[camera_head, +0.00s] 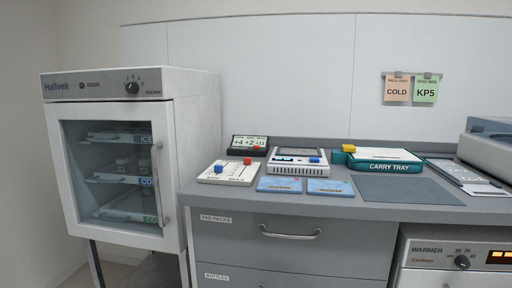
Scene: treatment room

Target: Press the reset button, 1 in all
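No button in view has a label I can read as reset. A small dark display (249,142) showing "+4 +2 +11" stands at the back of the counter, with a red button-like part (257,148) at its lower right. A white panel (229,174) in front of the display has a blue knob (218,168) and a red knob (247,161). Neither of my grippers is in view.
A fridge (110,165) with a closed glass door stands left. Two blue packs (331,187) lie in front of the white device. A carry tray (388,166) with a yellow part (348,148), a grey mat (405,189) and a warmer (455,262) are to the right.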

